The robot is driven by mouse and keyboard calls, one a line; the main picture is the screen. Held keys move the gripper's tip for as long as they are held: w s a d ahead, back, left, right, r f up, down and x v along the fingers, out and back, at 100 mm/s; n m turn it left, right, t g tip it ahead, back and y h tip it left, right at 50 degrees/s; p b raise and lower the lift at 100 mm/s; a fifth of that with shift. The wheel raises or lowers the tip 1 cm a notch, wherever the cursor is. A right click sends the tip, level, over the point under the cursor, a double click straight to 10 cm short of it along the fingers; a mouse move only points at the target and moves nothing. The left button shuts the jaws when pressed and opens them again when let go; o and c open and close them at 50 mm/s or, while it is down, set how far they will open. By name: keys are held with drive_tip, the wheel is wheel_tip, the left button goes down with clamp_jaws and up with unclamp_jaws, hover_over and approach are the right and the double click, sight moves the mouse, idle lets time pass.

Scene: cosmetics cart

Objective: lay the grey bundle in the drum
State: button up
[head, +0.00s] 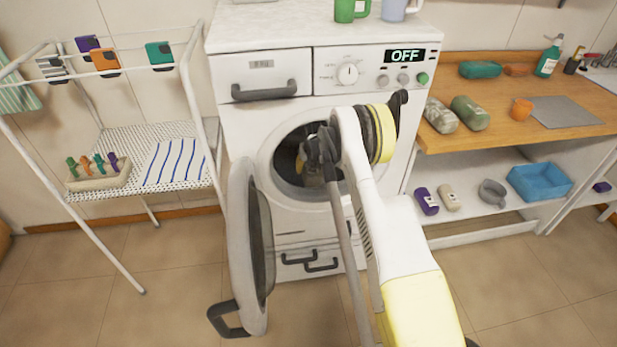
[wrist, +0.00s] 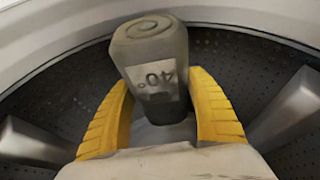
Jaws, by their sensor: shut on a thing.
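The grey bundle (wrist: 150,45), a rolled cloth with a "40°" label that reads upside down, is between the yellow fingers of my gripper (wrist: 158,80) in the wrist view. The fingers are shut on its sides. The dark perforated wall and grey paddles of the drum (wrist: 228,62) surround it. In the head view the drum (head: 287,160) shows through the round opening of the washing machine, and my arm reaches into it. I cannot tell whether the bundle touches the drum wall.
The machine's round door (head: 262,245) hangs open at the left of the opening, close to my arm. A drying rack (head: 120,135) stands at left. The display reads OFF.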

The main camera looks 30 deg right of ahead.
drive_tip(key=w, duration=0.1)
drive_tip(key=w+f+b, duration=0.1)
drive_tip(key=w, duration=0.1)
drive_tip(key=w+d, duration=0.1)
drive_tip(key=shift+w+d+f+b, duration=0.1)
drive_tip(key=shift+w+f+b, duration=0.05)
drive_tip(key=shift+b, duration=0.2)
drive_tip(key=shift+f+b, duration=0.4)
drive_tip(key=shift+f, duration=0.45)
wheel_tip(320, 180, down, 4)
drive_tip(key=b, duration=0.2)
drive_tip(key=shift+w+f+b, duration=0.15)
drive_tip(key=shift+f+b, duration=0.05)
drive_tip(key=shift+b, duration=0.2)
drive_tip(key=shift+r, duration=0.2)
drive_tip(key=shift+f, duration=0.15)
drive_tip(key=o, duration=1.3)
drive_tip(key=shift+o, duration=0.2)
